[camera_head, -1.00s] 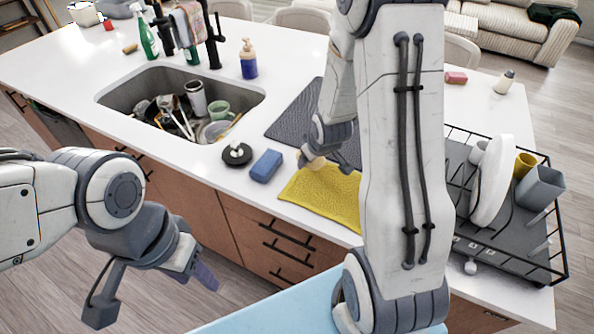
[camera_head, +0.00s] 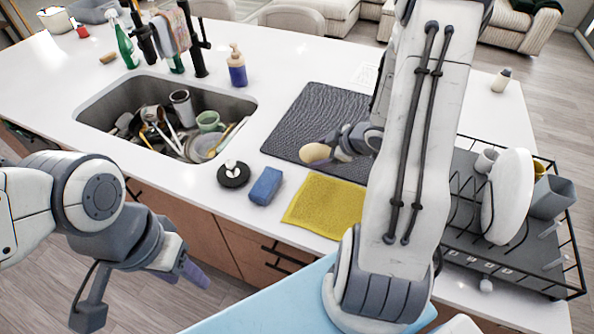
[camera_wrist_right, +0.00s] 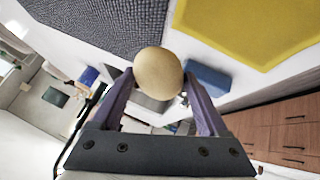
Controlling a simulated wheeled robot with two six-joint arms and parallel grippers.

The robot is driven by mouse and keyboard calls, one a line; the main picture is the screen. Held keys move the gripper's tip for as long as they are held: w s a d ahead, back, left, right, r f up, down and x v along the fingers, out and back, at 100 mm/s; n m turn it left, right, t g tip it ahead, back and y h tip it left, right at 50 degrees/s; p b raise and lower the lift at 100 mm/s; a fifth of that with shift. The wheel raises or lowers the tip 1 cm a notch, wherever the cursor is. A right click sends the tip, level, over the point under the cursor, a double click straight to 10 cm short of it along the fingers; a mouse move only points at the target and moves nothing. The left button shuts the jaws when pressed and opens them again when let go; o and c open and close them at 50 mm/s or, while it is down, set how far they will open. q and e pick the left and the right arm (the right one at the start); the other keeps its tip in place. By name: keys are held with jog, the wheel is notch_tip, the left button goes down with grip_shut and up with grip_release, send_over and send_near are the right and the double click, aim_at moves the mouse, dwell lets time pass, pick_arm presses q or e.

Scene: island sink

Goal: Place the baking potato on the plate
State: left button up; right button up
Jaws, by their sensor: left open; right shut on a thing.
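The baking potato (camera_head: 315,153), tan and rounded, is in my right gripper (camera_head: 330,147), above the dark drying mat near the yellow cloth. In the right wrist view the potato (camera_wrist_right: 158,74) sits between the two purple fingertips of the right gripper (camera_wrist_right: 159,86), which are shut on it. My left gripper (camera_head: 143,296) is open and empty, low on the left in front of the counter. A white plate (camera_head: 510,198) stands upright in the dish rack at the right. I see no plate lying flat on the counter.
A dark mat (camera_head: 300,122), a yellow cloth (camera_head: 322,205), a blue sponge (camera_head: 266,186) and a black round stopper (camera_head: 233,176) lie on the counter. The sink (camera_head: 102,106) holds several dishes. The dish rack (camera_head: 462,215) stands at right. My right arm hides part of the counter.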

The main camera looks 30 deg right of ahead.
jog(key=w+a+f, duration=0.1)
jog(key=w, duration=0.1)
jog(key=w+a+f, duration=0.1)
jog(key=w+f, duration=0.1)
jog(key=w+a+f, duration=0.1)
jog(key=w, duration=0.1)
jog(key=shift+w+a+f, duration=0.15)
jog(key=shift+w+a, duration=0.05)
jog(key=shift+a, duration=0.05)
jog(key=shift+f+p, duration=0.5)
jog(key=shift+f, duration=1.55)
jog(key=shift+f, duration=0.2)
jog(key=o, duration=1.3)
jog(key=shift+a, duration=0.1)
